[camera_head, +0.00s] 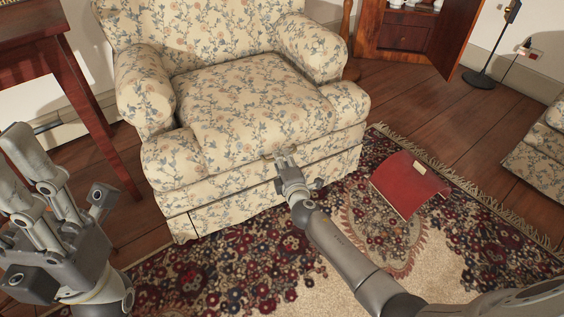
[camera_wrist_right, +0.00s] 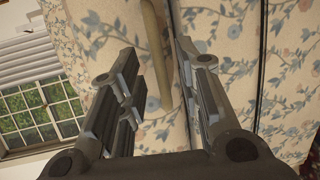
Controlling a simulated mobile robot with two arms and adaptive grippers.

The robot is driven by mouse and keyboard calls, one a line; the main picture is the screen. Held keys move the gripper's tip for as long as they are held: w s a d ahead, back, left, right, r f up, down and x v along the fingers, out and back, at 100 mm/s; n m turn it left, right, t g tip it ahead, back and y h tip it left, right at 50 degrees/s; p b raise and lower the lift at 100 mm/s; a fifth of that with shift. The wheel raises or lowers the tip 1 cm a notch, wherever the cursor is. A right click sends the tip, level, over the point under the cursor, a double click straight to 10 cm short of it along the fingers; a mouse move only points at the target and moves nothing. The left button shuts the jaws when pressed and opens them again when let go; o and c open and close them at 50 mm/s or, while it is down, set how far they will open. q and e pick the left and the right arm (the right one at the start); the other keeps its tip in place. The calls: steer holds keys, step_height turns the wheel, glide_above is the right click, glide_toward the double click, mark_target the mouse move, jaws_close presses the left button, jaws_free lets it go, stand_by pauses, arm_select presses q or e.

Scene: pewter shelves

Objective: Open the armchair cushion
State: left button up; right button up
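The armchair (camera_head: 318,58) has cream floral fabric, and its seat cushion (camera_head: 250,105) lies flat on the seat. My right gripper (camera_head: 283,155) is at the cushion's front edge, near the middle of the chair front. In the right wrist view my right gripper (camera_wrist_right: 160,75) is open, with fingers on both sides of a thin beige bar (camera_wrist_right: 157,45). Floral fabric (camera_wrist_right: 215,30) fills the background; contact with the bar cannot be told. My left gripper (camera_head: 70,165) is open and empty at the left, away from the chair.
A dark red wooden table (camera_head: 75,85) stands left of the chair. A red book-like object (camera_head: 408,182) lies on the patterned rug (camera_head: 240,255) at the right. A wooden cabinet (camera_head: 400,38) stands behind, and another floral seat (camera_head: 545,150) is at the right edge.

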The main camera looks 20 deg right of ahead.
steer(key=shift+w+f, duration=0.15)
steer(key=shift+w, duration=0.7)
jaws_close()
